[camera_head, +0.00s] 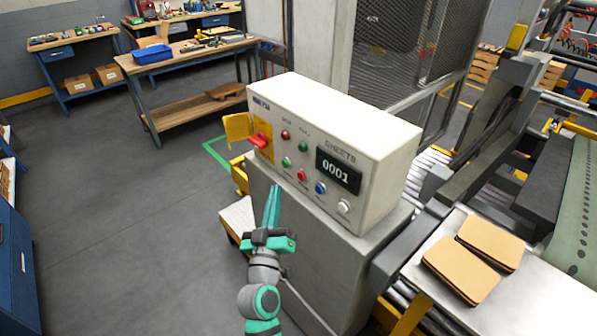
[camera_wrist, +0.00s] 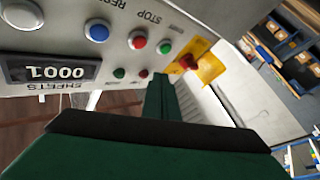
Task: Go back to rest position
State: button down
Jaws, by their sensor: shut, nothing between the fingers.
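My gripper (camera_head: 272,205) is shut and empty, its green fingers pressed together and pointing up toward the control box. The white control box (camera_head: 375,135) stands on a grey cabinet (camera_head: 310,225). Its panel carries several coloured buttons, a red switch on a yellow plate (camera_head: 262,136) and a display (camera_head: 338,171) reading 0001. In the head view the fingers are just below and left of the buttons. I cannot tell whether they touch the box.
Tan stacked sheets (camera_head: 462,268) lie on a pale table at right, beside rollers and a conveyor (camera_head: 575,215). A workbench with a blue bin (camera_head: 153,54) stands at the back left. A blue cabinet (camera_head: 14,265) is at far left. The grey floor (camera_head: 120,220) between is clear.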

jog(key=s+f+g+y, duration=0.3)
jog(key=s+f+y, duration=0.1)
jog(key=s+f, duration=1.65)
jog(key=s+r+m+g, duration=0.1)
jog(key=s+m+g, duration=0.1)
jog(key=s, duration=2.3)
jog(key=shift+d+r+m+g, duration=0.3)
jog(key=shift+d+r+m, duration=0.15)
jog(key=shift+m, duration=0.25)
jog(key=shift+s, duration=0.1)
